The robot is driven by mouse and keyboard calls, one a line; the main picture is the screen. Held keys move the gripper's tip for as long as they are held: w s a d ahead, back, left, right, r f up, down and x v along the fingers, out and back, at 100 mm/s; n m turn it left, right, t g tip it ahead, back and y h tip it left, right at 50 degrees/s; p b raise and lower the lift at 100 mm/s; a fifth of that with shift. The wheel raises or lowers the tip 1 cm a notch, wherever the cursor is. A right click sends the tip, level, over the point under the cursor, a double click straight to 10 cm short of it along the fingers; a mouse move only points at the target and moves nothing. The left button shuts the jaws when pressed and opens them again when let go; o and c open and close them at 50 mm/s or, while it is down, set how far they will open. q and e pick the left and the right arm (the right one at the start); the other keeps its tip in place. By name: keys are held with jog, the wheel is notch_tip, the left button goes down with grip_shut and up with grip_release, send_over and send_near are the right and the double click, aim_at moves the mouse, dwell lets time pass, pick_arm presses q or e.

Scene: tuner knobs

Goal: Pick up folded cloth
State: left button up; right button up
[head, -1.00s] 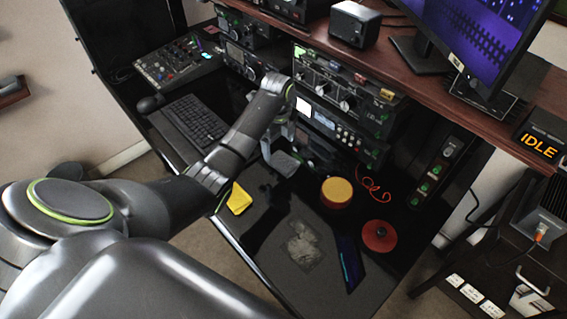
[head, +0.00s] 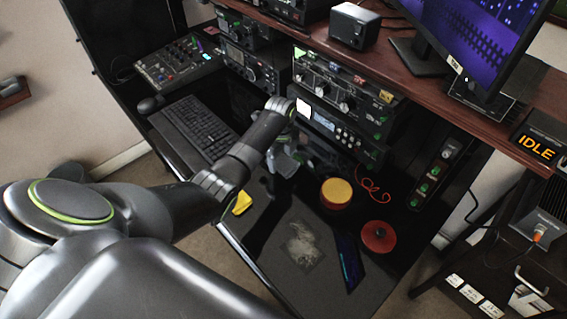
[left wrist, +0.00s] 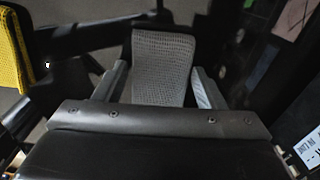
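A grey, woven folded cloth (head: 284,166) lies on the dark desk below the radio rack in the head view. It shows at the top middle of the left wrist view (left wrist: 162,62), between my two fingers. My left gripper (head: 287,154) is down at the cloth, with its fingers (left wrist: 160,88) spread on either side of it. The fingers look open; whether they touch the cloth's sides is hard to tell. The arm hides part of the cloth in the head view. My right gripper is not in view.
A yellow textured item (head: 242,202) lies left of the cloth and also shows in the left wrist view (left wrist: 12,58). A yellow-topped round tin (head: 336,192), red disc (head: 379,236), clear bag (head: 303,245) and dark tablet (head: 348,260) are nearby. The keyboard (head: 194,127) is behind left.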

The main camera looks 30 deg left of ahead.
aim_at(282, 160)
pick_arm(q)
jog(key=c, duration=0.6)
notch_tip(282, 160, up, 10)
jog(key=o, duration=0.4)
jog(key=c, duration=0.3)
jog(key=shift+d+f, duration=0.1)
